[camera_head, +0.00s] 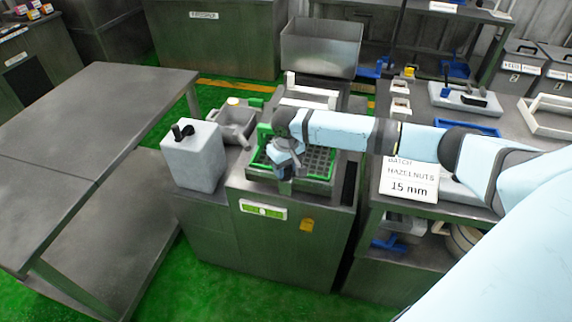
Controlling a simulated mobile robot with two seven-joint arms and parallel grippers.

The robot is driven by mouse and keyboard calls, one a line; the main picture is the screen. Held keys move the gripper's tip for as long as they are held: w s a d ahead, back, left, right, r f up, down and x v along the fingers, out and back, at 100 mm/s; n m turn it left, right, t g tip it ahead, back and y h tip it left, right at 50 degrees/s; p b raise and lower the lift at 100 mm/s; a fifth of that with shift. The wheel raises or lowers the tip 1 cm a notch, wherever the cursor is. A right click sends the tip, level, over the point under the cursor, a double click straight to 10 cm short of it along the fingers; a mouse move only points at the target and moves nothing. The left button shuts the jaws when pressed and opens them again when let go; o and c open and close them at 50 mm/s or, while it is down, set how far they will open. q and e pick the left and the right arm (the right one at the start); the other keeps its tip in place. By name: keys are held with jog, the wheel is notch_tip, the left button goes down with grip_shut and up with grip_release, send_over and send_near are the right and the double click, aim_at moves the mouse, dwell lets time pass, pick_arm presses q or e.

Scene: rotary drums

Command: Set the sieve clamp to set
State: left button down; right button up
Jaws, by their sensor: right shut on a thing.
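My right arm comes in from the right and reaches across the machine. The right gripper (285,182) points down over the front left part of the green-framed sieve (318,184) on top of the machine (283,240). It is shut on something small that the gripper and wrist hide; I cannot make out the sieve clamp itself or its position. The dark grid of the sieve shows to the right of the gripper. My left gripper is not in view.
A grey box with a black handle (195,155) stands close left of the sieve. A sign reading "Batch hazelnuts 15 mm" (409,181) stands to the right. An empty metal table (95,120) is at the left, with green floor between.

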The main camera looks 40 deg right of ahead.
jog(key=shift+r+n+p, duration=0.3)
jog(key=shift+n+p, duration=0.1)
jog(key=shift+p, duration=0.05)
jog(key=n+p, duration=0.2)
jog(key=p, duration=0.1)
jog(key=n+p, duration=0.2)
jog(key=n, duration=0.1)
jog(key=shift+f, duration=0.1)
jog(key=shift+f+n+p, duration=0.1)
jog(key=shift+n+p, duration=0.6)
jog(key=shift+n, duration=0.4)
jog(key=o, duration=0.9)
